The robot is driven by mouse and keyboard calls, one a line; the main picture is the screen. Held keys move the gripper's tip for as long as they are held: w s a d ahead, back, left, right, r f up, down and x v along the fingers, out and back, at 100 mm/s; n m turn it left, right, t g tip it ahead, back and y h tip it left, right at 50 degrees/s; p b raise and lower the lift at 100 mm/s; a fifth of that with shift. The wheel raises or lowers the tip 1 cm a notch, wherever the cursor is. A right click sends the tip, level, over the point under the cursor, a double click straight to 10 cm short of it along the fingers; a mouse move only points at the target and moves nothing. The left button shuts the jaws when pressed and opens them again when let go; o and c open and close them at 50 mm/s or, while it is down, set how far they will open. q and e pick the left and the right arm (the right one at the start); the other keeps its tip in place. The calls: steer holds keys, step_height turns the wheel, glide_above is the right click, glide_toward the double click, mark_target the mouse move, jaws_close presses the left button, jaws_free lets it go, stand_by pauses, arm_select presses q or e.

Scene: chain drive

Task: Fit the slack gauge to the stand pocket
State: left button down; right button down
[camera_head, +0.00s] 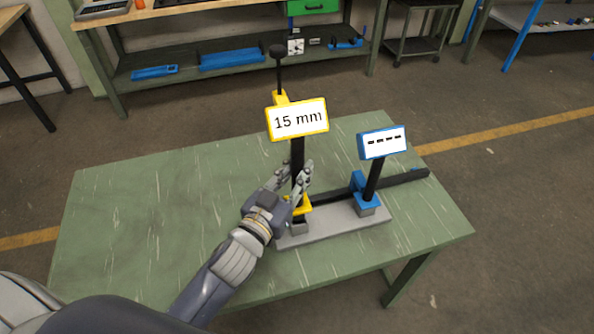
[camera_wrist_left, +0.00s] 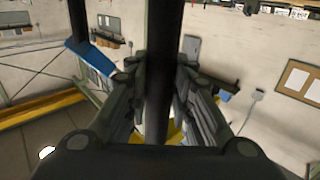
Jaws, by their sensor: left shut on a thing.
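The slack gauge, a yellow-framed unit with a sign reading "15 mm" (camera_head: 298,119), stands near upright on a black post, with a thin rod and black knob above it. My left gripper (camera_head: 303,176) is shut on this black post, below the sign. The post also shows between the fingers in the left wrist view (camera_wrist_left: 163,75). The gauge's yellow foot (camera_head: 301,205) is at a grey block at the left end of the grey stand (camera_head: 337,228). Whether it is seated in a pocket I cannot tell. My right gripper is not in view.
A blue-framed sign showing dashes (camera_head: 383,142) stands on a black post at the stand's right end. A black bar (camera_head: 405,180) runs rightward past it. The green table (camera_head: 140,215) is clear on its left side. A workbench (camera_head: 180,15) stands behind.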

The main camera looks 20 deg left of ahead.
arm_select(q)
steer(key=shift+r, duration=0.35)
steer(key=shift+f+b, duration=0.8)
steer(key=shift+f, duration=0.5)
steer(key=shift+f+b, duration=1.25)
steer(key=shift+f, duration=0.5)
steer(key=c, duration=1.3)
jaws_free()
steer(key=shift+s+f, duration=0.15)
steer(key=shift+f, duration=0.3)
steer(key=shift+s+a+r, duration=0.1)
steer(key=shift+s+a, duration=0.25)
steer(key=shift+s, duration=1.6)
steer(key=shift+s+a+r, duration=0.15)
steer(key=shift+s+a, duration=0.25)
steer(key=shift+s, duration=1.55)
steer(key=shift+s+a+r, duration=0.1)
steer(key=shift+s+a, duration=0.25)
steer(key=shift+s, duration=1.6)
